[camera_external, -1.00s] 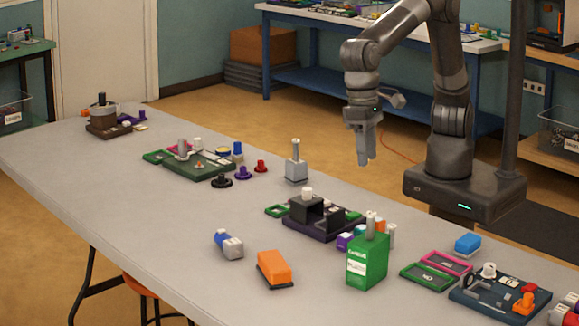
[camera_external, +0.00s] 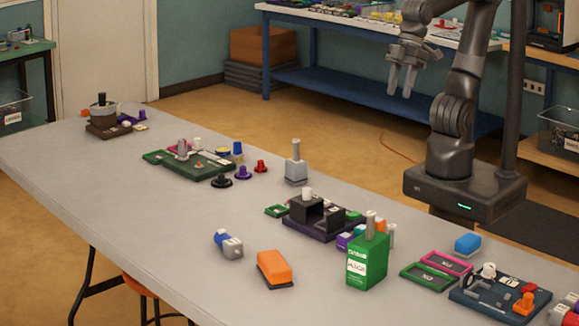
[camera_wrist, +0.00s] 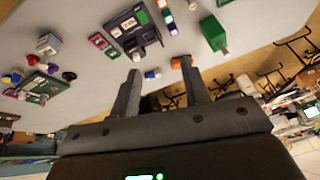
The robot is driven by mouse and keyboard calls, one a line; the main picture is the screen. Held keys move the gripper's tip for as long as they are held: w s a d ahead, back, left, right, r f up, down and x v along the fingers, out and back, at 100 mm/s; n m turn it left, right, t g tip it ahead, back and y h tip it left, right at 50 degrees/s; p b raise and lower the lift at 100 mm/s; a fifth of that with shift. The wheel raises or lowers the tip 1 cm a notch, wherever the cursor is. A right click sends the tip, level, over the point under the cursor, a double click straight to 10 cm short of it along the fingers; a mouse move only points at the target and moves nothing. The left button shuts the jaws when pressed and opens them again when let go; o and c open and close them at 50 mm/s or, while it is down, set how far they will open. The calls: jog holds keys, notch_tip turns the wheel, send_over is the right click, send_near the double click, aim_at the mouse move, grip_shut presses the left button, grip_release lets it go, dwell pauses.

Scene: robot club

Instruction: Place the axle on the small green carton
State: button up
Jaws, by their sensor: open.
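The small green carton (camera_external: 367,266) with a white label stands upright on the near right part of the long grey table. A short grey cylinder, which looks like the axle (camera_external: 370,226), stands upright on the carton's top. My gripper (camera_external: 400,92) is raised high behind the table, well away from the carton. Its two fingers are apart with nothing between them, as the wrist view also shows (camera_wrist: 160,70).
A dark stand with a purple base (camera_external: 318,228) is left of the carton. An orange block (camera_external: 274,267) and a blue-and-grey piece (camera_external: 229,243) lie nearby. A grey block with a post (camera_external: 296,166) stands farther back. Green and pink trays (camera_external: 428,277) lie right. The table's left front is clear.

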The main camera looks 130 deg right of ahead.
jog(key=s, duration=0.1)
jog(key=s+f+n, duration=0.1)
jog(key=s, duration=0.1)
jog(key=s+d+f+n, duration=0.1)
jog(key=shift+s+f+t+h, duration=0.25)
jog(key=shift+s+t+h, duration=0.05)
jog(key=shift+t, duration=0.1)
